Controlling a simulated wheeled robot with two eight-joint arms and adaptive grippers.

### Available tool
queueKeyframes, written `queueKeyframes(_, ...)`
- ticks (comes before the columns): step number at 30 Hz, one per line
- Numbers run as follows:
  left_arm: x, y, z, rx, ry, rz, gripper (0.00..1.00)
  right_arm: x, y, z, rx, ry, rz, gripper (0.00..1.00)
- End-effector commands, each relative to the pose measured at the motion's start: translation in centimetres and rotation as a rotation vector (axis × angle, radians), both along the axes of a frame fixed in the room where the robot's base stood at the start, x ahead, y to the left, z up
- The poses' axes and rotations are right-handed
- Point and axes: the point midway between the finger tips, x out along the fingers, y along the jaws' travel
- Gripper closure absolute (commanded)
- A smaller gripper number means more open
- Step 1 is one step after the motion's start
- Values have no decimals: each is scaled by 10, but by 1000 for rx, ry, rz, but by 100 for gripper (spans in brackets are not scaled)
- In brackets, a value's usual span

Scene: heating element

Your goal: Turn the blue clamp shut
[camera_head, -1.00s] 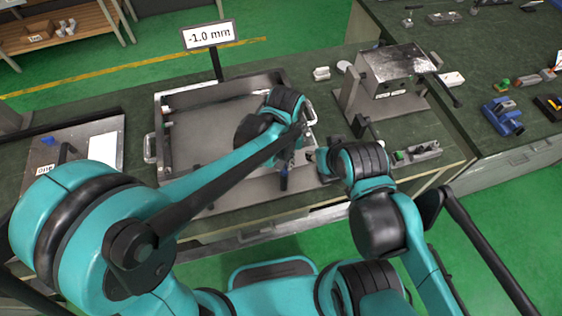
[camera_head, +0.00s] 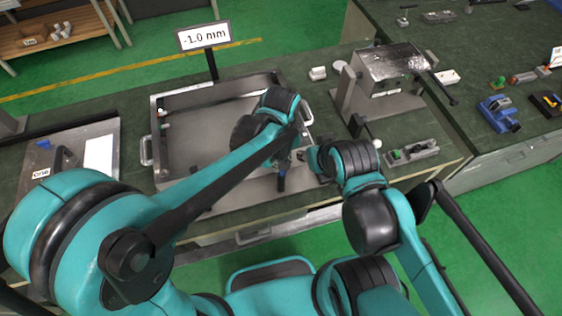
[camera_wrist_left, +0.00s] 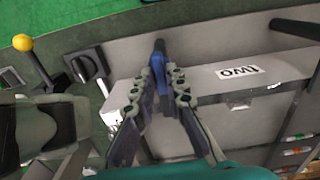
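The blue clamp (camera_head: 281,183) is a small upright blue handle at the front right of the metal tray, partly hidden by my left arm. In the left wrist view its blue handle (camera_wrist_left: 160,76), with a dark end, stands between the two fingers. My left gripper (camera_wrist_left: 160,85) has its fingers drawn in on both sides of the handle and appears to touch it; the head view hides most of this. My right gripper (camera_head: 308,158) is right of the clamp, at the tray's right side; its fingers are too small and covered to read.
The metal tray (camera_head: 159,166) has side handles and a sign (camera_head: 205,36) reading "-1.0 mm" behind it. A grey metal device (camera_head: 391,70) stands on the bench to the right. A panel with a white sheet (camera_head: 99,154) lies left. A yellow-knobbed lever (camera_wrist_left: 22,42) shows in the wrist view.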

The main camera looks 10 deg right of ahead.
Motion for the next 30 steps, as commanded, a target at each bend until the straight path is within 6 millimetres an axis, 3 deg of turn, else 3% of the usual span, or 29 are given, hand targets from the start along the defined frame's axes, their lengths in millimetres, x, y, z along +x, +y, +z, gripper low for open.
queueKeyframes(2, 0, 0, 1, 0, 0, 0, 67, 0, 0, 0, 0, 0, 0, 60)
queueKeyframes(14, 0, 0, 7, 0, 0, -1, 67, 0, 0, 0, 0, 0, 0, 60)
queueKeyframes(30, 0, 0, 108, 0, 0, 0, 67, 0, 0, 0, 0, 0, 0, 60)
